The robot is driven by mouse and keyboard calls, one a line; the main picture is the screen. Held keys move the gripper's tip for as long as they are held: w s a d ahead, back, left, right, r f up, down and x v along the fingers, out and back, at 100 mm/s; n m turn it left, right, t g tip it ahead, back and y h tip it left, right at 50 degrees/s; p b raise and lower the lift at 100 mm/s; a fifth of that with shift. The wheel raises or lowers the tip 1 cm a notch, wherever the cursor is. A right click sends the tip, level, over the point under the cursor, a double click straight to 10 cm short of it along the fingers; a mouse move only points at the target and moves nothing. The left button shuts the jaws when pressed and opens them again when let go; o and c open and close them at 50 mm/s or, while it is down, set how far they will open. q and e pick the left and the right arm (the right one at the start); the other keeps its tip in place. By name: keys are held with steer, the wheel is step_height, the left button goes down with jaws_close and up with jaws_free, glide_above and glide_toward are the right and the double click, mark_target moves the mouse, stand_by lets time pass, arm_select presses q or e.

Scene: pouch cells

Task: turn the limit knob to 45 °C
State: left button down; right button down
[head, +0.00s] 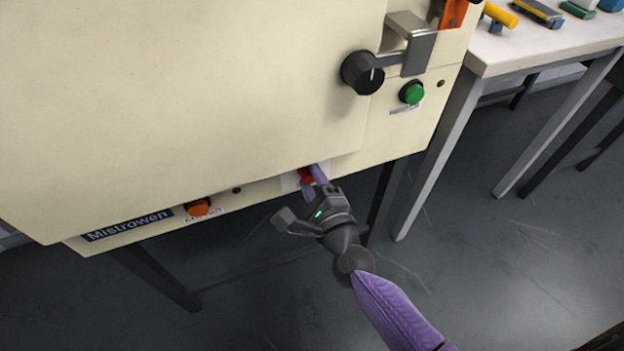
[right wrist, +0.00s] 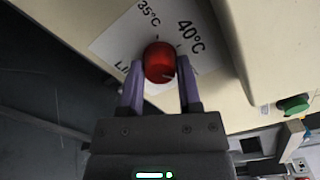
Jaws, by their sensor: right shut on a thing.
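The limit knob is red and sits on a white scale card low on the front of a cream cabinet (head: 200,90). In the head view the knob (head: 305,175) is mostly hidden by my right gripper (head: 314,181). In the right wrist view the knob (right wrist: 158,62) is between the two purple fingers of my right gripper (right wrist: 160,88), which is shut on it. The card (right wrist: 120,47) shows "35°C" and "40°C"; a word starting "LI" is partly covered. No 45 °C mark is visible, and I cannot tell where the knob points. My left gripper is out of view.
A black knob (head: 362,72) and metal bracket (head: 410,45) stick out at the cabinet's upper right, above a green button (head: 411,92). An orange button (head: 198,207) is left of my gripper. A table (head: 545,48) with tools stands at right.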

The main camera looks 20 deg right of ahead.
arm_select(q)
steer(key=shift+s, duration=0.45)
arm_select(e)
steer(key=shift+f+m, duration=0.1)
steer(key=shift+m, duration=0.5)
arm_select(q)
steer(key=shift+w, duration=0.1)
arm_select(e)
steer(key=c, duration=0.7)
jaws_free()
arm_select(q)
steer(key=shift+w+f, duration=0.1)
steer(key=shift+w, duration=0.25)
arm_select(e)
steer(key=o, duration=0.4)
steer(key=shift+s, duration=0.1)
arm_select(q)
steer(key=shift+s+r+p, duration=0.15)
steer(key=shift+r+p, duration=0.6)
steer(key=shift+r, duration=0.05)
arm_select(e)
steer(key=s, duration=0.9)
steer(key=shift+s+d, duration=0.15)
steer(key=shift+s, duration=0.25)
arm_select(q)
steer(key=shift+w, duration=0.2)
